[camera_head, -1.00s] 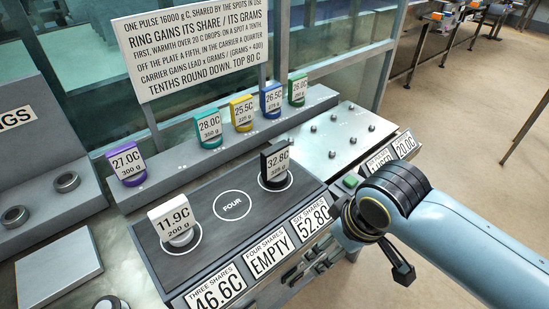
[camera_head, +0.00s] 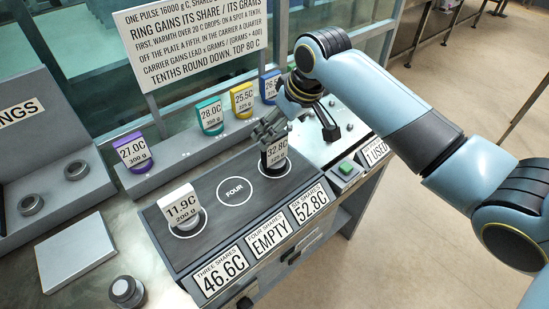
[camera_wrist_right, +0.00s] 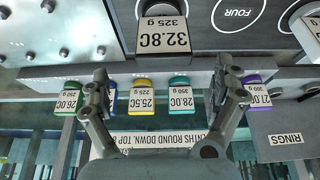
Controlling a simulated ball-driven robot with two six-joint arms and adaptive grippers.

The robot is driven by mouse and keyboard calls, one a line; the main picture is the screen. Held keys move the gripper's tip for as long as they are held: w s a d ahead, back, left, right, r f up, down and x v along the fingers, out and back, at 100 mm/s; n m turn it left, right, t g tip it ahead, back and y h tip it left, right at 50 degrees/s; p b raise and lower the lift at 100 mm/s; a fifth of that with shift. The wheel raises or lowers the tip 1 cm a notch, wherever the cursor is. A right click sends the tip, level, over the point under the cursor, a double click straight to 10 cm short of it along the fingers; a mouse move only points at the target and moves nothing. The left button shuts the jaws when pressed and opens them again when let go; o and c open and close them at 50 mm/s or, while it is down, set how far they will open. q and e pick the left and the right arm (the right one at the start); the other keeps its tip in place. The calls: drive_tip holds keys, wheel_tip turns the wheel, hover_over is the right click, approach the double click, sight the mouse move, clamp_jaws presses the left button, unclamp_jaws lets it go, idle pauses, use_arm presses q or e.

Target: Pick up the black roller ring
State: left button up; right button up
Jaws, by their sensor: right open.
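The black roller ring (camera_head: 275,166) stands on the right-hand circle of the dark plate, under a tag reading 32.8C, 325 g. The tag (camera_wrist_right: 164,38) shows upside down at the top of the right wrist view, and dark ring parts show around it. My right gripper (camera_wrist_right: 160,82) is open, its two fingers spread with nothing between them. In the head view the right gripper (camera_head: 268,130) is just above and beside the black ring, partly overlapping its tag. The ring lies beyond the fingertips in the wrist view. My left gripper is not in view.
A white ring (camera_head: 183,220) tagged 11.9C stands on the plate's left circle; the middle circle (camera_head: 235,191) is empty. Purple (camera_head: 134,152), teal (camera_head: 209,117), yellow (camera_head: 242,101) and blue (camera_head: 268,86) rings line the shelf behind. A green button (camera_head: 345,167) is right of the plate.

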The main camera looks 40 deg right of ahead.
sight(275, 152)
drive_tip(key=shift+p+x, duration=0.65)
drive_tip(key=shift+x, duration=2.3)
drive_tip(key=shift+a, duration=0.2)
drive_tip(key=c, duration=1.8)
